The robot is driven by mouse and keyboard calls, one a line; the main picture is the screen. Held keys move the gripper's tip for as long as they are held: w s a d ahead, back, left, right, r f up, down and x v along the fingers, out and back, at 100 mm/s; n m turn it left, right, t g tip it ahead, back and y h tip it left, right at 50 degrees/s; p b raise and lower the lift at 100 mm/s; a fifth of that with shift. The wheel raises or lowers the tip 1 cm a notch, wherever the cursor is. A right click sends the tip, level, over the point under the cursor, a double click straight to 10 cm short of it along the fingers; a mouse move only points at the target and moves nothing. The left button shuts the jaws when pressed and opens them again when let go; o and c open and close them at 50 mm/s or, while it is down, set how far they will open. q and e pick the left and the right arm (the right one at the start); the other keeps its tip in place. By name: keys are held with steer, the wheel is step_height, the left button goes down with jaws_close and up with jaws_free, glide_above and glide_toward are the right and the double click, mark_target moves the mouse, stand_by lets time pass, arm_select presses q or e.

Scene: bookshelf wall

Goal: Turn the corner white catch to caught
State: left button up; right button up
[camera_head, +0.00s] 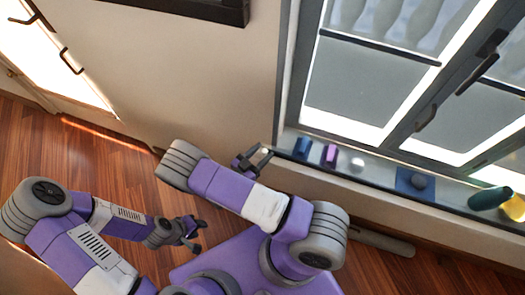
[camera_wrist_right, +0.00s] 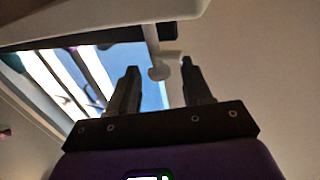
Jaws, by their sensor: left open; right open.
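A white catch (camera_wrist_right: 159,72), with a stem and a rounded knob, shows in the right wrist view just beyond my right gripper's fingertips. Its knob appears between the two fingers in the picture; I cannot tell whether they touch it. My right gripper (camera_wrist_right: 160,78) is open, its dark fingers apart on either side. In the head view my right gripper (camera_head: 256,161) is by the wall at the window's lower left corner, and the catch is hard to make out there. My left gripper (camera_head: 192,229) is open and empty, low over the wooden floor.
On the window sill stand a blue block (camera_head: 302,147), a purple block (camera_head: 330,155), a white ball (camera_head: 357,164), a blue mat (camera_head: 403,185) with a dark round thing, and a green object (camera_head: 490,198). A white beam (camera_wrist_right: 100,24) crosses the top of the right wrist view.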

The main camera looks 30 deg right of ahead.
jaws_close()
stand_by(0.3)
